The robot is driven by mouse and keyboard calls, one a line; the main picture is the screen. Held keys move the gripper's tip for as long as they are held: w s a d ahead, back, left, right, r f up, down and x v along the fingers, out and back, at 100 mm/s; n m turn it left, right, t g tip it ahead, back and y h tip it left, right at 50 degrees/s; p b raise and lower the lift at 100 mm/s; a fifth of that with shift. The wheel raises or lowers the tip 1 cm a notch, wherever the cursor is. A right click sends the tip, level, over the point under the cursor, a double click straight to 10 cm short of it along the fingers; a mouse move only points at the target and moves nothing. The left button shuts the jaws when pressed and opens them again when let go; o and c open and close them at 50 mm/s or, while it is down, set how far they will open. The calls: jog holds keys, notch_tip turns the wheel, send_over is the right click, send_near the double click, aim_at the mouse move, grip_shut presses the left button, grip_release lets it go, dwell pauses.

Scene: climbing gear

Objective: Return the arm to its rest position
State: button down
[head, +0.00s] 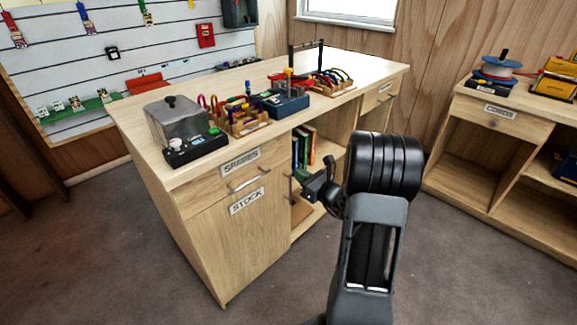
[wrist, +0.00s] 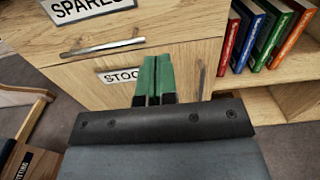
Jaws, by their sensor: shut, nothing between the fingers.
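My arm rises in the lower middle of the head view, folded in front of the wooden counter. My gripper (wrist: 154,80) shows in the wrist view with its two green fingertips together and nothing between them. It points toward the counter's cabinet front, near the STOCK label. In the head view, the gripper (head: 298,176) is small and partly hidden behind my wrist, in front of the shelf opening.
The wooden counter (head: 135,128) carries a clear-covered box (head: 172,122), trays of coloured gear and a blue device (head: 285,102). Books (wrist: 262,38) stand on its open shelf. A CORDS cabinet (head: 499,110) stands at right. The floor (head: 120,245) at left front is clear.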

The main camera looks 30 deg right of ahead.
jog(key=shift+s+d+f, duration=0.1)
jog(key=shift+s+d, duration=0.05)
jog(key=shift+s, duration=0.2)
jog(key=s+a+n+g+y+p, duration=0.35)
jog(key=s+a+n+g, duration=0.9)
jog(key=n, duration=0.45)
jog(key=s+a+r+n+h+p, duration=0.1)
jog(key=s+r+n+h+p, duration=0.1)
jog(key=r, duration=0.5)
jog(key=s+a+r+n+h+p, duration=0.1)
jog(key=s+r+n+h+p, duration=0.2)
jog(key=r+n+p, duration=0.4)
jog(key=s+a+r+n+g+h+p, duration=0.1)
jog(key=s+r+n+h+p, duration=0.1)
jog(key=r+n+h+p, duration=0.2)
notch_tip(320, 180, up, 4)
jog(key=shift+s+a+r+n+p, duration=0.2)
jog(key=shift+a+n+p, duration=0.2)
jog(key=shift+n, duration=0.8)
